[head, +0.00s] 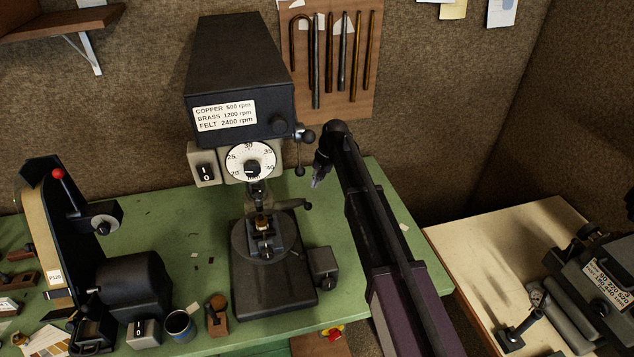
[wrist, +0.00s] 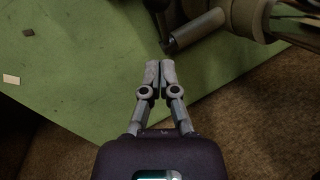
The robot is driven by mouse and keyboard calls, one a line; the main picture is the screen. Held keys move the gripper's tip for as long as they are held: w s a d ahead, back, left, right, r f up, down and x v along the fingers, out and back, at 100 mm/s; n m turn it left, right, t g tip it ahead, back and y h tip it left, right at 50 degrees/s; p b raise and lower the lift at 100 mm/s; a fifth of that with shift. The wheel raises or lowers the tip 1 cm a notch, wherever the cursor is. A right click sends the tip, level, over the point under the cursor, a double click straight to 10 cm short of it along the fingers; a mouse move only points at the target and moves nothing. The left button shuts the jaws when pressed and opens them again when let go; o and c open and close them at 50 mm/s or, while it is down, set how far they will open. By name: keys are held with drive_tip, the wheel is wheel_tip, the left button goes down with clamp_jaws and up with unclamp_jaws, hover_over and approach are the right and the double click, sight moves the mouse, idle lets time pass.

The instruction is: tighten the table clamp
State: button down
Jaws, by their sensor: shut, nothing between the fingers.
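The drill press (head: 240,85) stands on the green bench. A dark lever with a round knob (head: 293,205) sticks out to the right just above its round table (head: 240,243); it looks like the table clamp, but I cannot be sure. My gripper (head: 316,183) is above and slightly right of this lever's knob, apart from it. In the wrist view my gripper (wrist: 160,68) is shut and empty. A grey rod with a dark end (wrist: 196,32) lies just beyond the fingertips, with a visible gap; it may be the same lever.
The press's feed handle (head: 300,148) is close to the left of my wrist. A belt sander (head: 125,280), a mug (head: 179,325) and a small switch box (head: 322,268) stand on the green bench (head: 195,215). The bench right of the press is mostly clear.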

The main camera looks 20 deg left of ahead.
sight(306, 204)
drive_tip(key=shift+s+a+f+b, duration=0.1)
drive_tip(key=shift+s+f+b, duration=0.5)
drive_tip(key=shift+s, duration=0.25)
drive_tip(key=shift+s+a+f+b, duration=0.1)
drive_tip(key=shift+s+f+b, duration=0.3)
drive_tip(key=shift+s+f, duration=0.35)
drive_tip(key=shift+d, duration=0.2)
